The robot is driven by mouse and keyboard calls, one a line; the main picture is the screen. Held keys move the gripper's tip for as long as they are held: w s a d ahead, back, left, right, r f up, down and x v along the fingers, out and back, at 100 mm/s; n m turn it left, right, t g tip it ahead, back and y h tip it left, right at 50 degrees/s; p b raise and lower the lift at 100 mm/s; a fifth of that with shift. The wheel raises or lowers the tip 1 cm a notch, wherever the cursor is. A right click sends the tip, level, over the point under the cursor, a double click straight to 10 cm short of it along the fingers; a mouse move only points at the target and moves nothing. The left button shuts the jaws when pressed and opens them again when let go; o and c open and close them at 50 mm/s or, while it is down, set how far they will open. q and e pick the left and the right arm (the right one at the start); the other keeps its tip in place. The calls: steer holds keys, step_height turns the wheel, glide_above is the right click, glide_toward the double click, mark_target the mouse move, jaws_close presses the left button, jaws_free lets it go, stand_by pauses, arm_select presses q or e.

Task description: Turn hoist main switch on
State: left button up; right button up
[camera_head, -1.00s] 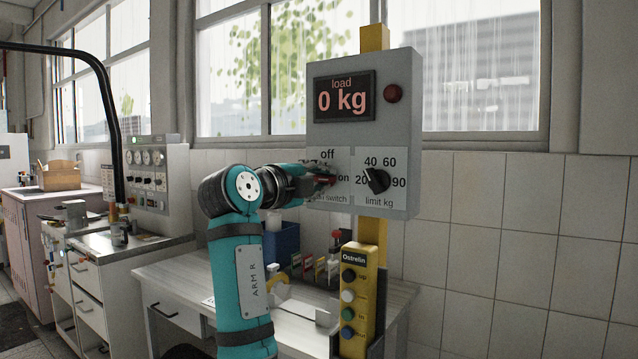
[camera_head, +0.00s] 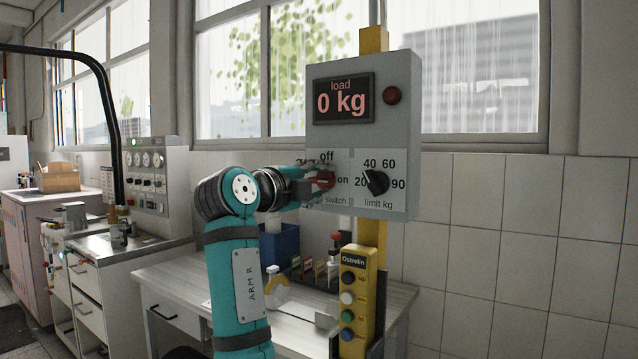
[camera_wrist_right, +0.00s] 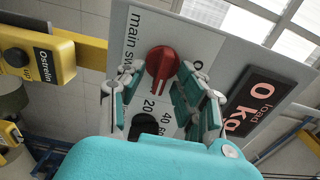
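The hoist main switch is a red rotary knob (camera_head: 323,181) on the lower left of the grey control box (camera_head: 398,130). In the right wrist view the red knob (camera_wrist_right: 160,63) has its handle pointing towards the "on" side. My right gripper (camera_head: 309,184) is at the knob, coming from the left. In the wrist view its fingers (camera_wrist_right: 161,80) are spread, one on each side of the knob, with gaps visible. The fingers partly cover the label plate. My left gripper is not in view.
The limit dial (camera_head: 376,182) sits just right of the switch. The display (camera_head: 343,98) reads 0 kg. A yellow pendant (camera_head: 352,300) hangs below on the yellow post (camera_head: 374,235). A white bench (camera_head: 395,302) stands beneath; the tiled wall at right is clear.

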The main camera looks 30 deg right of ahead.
steer(key=v, duration=1.1)
steer(key=shift+s+a, duration=0.15)
steer(key=shift+a, duration=0.1)
